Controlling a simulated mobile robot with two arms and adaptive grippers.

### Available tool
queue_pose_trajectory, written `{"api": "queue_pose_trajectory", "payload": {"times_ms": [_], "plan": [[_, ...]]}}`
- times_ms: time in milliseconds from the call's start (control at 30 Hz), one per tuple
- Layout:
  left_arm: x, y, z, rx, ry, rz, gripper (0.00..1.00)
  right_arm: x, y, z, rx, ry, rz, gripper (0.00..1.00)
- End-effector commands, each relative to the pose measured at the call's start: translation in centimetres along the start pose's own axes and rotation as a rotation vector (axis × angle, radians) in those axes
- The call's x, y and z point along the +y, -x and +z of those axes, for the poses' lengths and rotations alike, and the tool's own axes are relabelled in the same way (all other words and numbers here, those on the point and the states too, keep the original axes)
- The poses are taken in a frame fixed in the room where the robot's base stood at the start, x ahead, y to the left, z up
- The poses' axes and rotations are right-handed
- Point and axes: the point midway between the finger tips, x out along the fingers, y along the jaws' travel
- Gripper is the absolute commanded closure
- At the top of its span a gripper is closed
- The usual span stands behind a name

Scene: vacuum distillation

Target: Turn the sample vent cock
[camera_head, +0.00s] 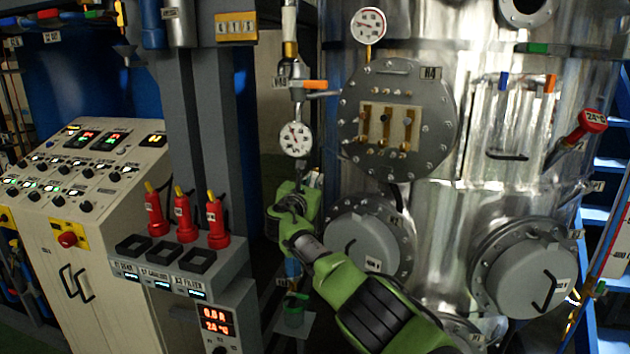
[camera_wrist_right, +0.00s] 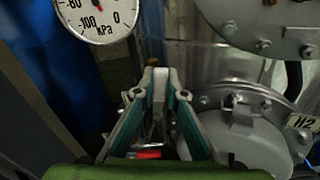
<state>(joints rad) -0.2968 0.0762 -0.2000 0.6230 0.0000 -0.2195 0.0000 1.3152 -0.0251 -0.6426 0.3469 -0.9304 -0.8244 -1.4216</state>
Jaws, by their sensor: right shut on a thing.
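My right gripper (camera_head: 308,186) reaches in from the lower right to the thin sample line, just below the lower round gauge (camera_head: 295,139). In the right wrist view its two fingers (camera_wrist_right: 157,78) converge and are shut on a small part at the line, taken to be the sample vent cock. The cock is mostly hidden by the fingers, so its angle cannot be told. A red part (camera_wrist_right: 148,154) shows low between the fingers. Below the gripper the line runs down to a small green vessel (camera_head: 295,309). My left gripper is not in view.
The steel column with a bolted round plate (camera_head: 424,130) and manhole covers (camera_head: 522,282) stands close on the right. An orange-handled valve (camera_head: 314,85) sits above the gauge.

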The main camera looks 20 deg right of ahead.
Motion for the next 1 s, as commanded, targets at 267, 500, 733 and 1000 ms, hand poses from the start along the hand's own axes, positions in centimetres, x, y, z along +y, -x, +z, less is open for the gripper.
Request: {"api": "queue_pose_trajectory", "payload": {"times_ms": [267, 500, 733, 1000], "plan": [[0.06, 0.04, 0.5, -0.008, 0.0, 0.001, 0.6, 0.33, -0.1, 0.64, -0.009, 0.072, 0.002, 1.0], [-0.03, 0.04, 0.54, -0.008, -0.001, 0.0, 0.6, 0.38, -0.09, 0.65, -0.009, 0.083, 0.003, 1.0], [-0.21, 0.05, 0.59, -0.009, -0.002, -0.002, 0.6, 0.4, -0.1, 0.71, -0.01, 0.082, 0.003, 1.0], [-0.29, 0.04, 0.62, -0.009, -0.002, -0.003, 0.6, 0.35, -0.05, 0.38, -0.005, 0.083, 0.002, 0.71]]}}
